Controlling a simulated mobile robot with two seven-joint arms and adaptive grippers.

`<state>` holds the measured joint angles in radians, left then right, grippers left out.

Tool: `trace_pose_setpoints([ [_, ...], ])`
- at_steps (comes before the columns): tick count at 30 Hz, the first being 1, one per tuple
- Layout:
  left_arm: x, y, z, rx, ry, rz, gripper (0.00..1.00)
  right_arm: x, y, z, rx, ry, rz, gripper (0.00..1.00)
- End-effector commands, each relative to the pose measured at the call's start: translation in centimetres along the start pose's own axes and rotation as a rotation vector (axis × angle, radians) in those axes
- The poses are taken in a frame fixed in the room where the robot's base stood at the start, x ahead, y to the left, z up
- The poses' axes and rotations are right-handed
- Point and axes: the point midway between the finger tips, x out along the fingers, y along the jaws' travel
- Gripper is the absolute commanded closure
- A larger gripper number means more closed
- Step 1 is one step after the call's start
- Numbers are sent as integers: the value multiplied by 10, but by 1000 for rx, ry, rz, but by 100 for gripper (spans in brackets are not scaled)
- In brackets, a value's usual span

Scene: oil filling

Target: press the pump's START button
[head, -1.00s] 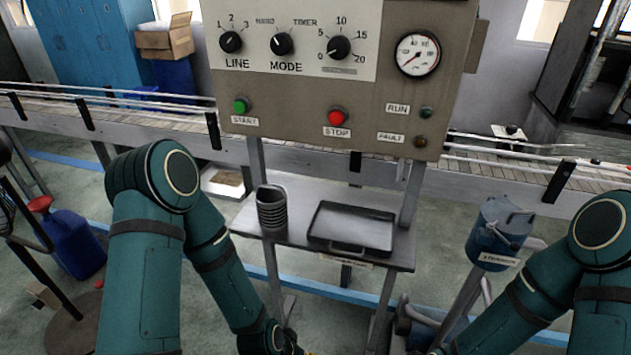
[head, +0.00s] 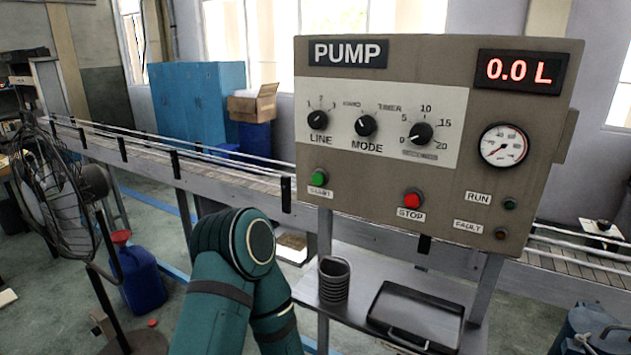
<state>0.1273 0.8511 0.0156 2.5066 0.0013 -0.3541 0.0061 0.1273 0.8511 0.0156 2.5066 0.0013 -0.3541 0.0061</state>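The pump panel (head: 450,75) stands ahead, right of centre in the head view. It is a grey-beige box labelled PUMP, and its red display (head: 519,71) reads 0.0 L. The green START button (head: 319,177) is at its lower left, and the red STOP button (head: 413,199) is at its lower middle. The LINE, MODE and TIMER knobs sit above the buttons. My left arm shows below and left of the START button, apart from it in the picture. Its gripper is out of view below. My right gripper is not in view.
A shelf under the panel holds a dark ribbed cup (head: 334,279) and a black tray (head: 416,314). A conveyor (head: 240,172) runs behind the panel. A fan (head: 62,195) and a blue jug (head: 140,278) stand at left. A blue-grey container (head: 590,330) is at lower right.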

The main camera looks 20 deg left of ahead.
Motion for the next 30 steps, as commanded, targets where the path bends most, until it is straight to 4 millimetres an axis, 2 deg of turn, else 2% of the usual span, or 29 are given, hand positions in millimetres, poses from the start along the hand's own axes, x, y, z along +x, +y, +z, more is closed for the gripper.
trace_pose_setpoints([
  [1,0,0,0,0,0,0,35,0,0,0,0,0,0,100],
  [5,0,0,0,0,0,0,81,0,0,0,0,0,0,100],
  [6,0,0,0,0,0,0,95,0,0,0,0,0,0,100],
  [7,0,0,0,0,0,0,100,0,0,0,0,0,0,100],
  [30,0,0,0,0,0,0,100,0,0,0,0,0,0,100],
])
